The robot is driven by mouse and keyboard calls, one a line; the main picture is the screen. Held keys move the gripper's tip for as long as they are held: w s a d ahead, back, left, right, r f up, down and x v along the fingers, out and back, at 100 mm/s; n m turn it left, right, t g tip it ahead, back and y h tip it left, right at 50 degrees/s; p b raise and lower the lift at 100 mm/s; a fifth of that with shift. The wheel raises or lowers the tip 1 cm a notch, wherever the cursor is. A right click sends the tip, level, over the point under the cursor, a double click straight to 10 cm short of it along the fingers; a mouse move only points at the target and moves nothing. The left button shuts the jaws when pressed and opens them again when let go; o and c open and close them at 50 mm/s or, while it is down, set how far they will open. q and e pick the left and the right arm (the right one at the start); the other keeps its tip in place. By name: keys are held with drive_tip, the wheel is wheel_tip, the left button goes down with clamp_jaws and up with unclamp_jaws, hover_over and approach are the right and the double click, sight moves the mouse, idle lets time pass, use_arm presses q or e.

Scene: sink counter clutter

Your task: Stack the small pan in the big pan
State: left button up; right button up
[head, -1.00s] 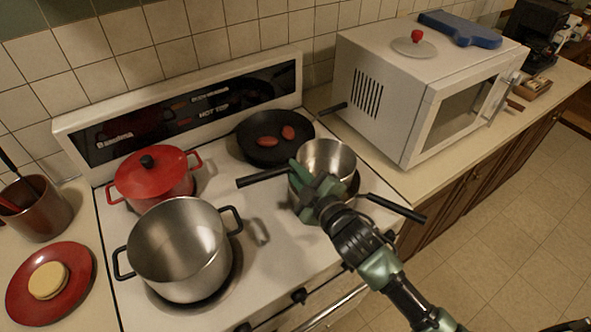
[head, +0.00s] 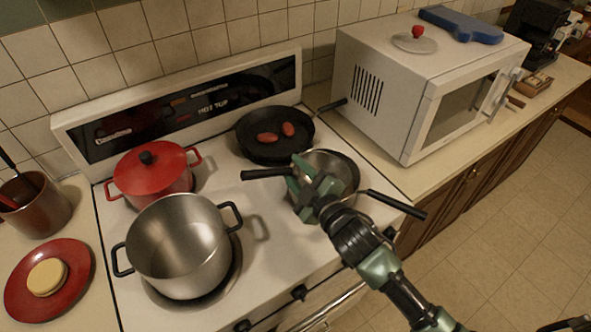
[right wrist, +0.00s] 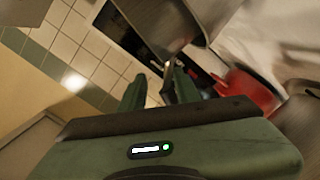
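The small pan (head: 339,161) is a steel pan with a dark handle pointing left. It sits low in the big pan, whose dark handle (head: 397,205) points to the lower right; my gripper hides much of both. My right gripper (head: 318,179) is at the near left side of the small pan, with its fingers spread apart. In the right wrist view, a gap shows between the fingers (right wrist: 157,88), and a steel pan (right wrist: 160,22) is just beyond them. My left gripper is not in view.
A large steel pot (head: 180,285) stands at the front left of the stove, with a red lidded pot (head: 152,180) behind it. A black skillet (head: 262,150) holds sausage-like pieces at the back. A microwave (head: 400,65) stands right of the stove.

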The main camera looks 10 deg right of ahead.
drive_tip(key=shift+r+p, duration=0.3)
drive_tip(key=shift+r, duration=0.3)
drive_tip(key=b+v, duration=0.3)
drive_tip(key=v, duration=0.9)
drive_tip(key=o, duration=1.5)
drive_tip(key=shift+w, duration=0.1)
drive_tip(key=shift+o, duration=0.2)
drive_tip(key=f+v, duration=0.1)
drive_tip(key=v, duration=0.6)
drive_tip(key=shift+s+d+r, duration=0.2)
drive_tip(key=shift+s+r, duration=0.2)
drive_tip(key=shift+r, duration=0.15)
